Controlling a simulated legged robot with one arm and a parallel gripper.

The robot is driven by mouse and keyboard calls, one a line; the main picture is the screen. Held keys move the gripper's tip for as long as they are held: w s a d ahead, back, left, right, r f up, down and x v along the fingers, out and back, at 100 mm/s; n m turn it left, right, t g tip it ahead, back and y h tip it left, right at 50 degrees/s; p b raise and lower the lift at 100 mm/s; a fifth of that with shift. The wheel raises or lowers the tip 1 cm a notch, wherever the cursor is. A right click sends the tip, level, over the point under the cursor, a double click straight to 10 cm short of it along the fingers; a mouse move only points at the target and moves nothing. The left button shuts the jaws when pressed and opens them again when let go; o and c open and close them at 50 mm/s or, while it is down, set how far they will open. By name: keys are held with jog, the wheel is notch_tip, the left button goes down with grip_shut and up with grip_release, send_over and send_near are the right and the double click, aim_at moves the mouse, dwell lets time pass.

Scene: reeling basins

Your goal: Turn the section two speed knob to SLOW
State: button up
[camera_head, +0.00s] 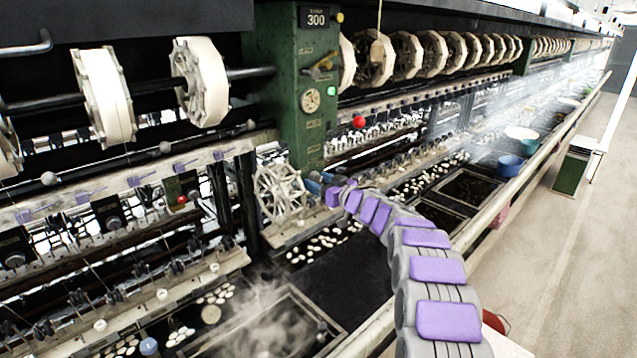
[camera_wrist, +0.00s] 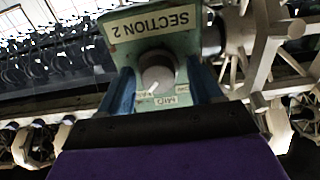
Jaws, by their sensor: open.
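The section two speed knob (camera_wrist: 157,72) is a round grey knob on a green box, with a sign reading SECTION 2 (camera_wrist: 153,24), inverted in the wrist view. Its white pointer mark slants to the lower left, toward a small label (camera_wrist: 145,94) too blurred to read. The MID label (camera_wrist: 168,100) is below the knob; another small label at the right is partly hidden. My gripper (camera_wrist: 162,80) is open, its blue fingers either side of the knob, with gaps visible. In the head view my gripper (camera_head: 318,184) is beside the green post; the knob cannot be made out there.
A pale spoked reel (camera_head: 280,193) is close left of my gripper. The green post (camera_head: 296,105) carries a gauge, lever and 300 sign. Steaming basins (camera_head: 262,325) lie below. The rail (camera_head: 490,208) runs alongside; the floor (camera_head: 560,260) to its right is mostly clear.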

jog(key=shift+w+d, duration=0.1)
jog(key=shift+d, duration=0.2)
jog(key=shift+d+r, duration=0.1)
jog(key=shift+d, duration=0.15)
jog(key=shift+s+a, duration=0.25)
jog(key=shift+a, duration=0.15)
jog(key=c, duration=0.6)
jog(key=shift+d+r, duration=0.1)
jog(key=shift+d, duration=0.05)
jog(key=c, duration=0.4)
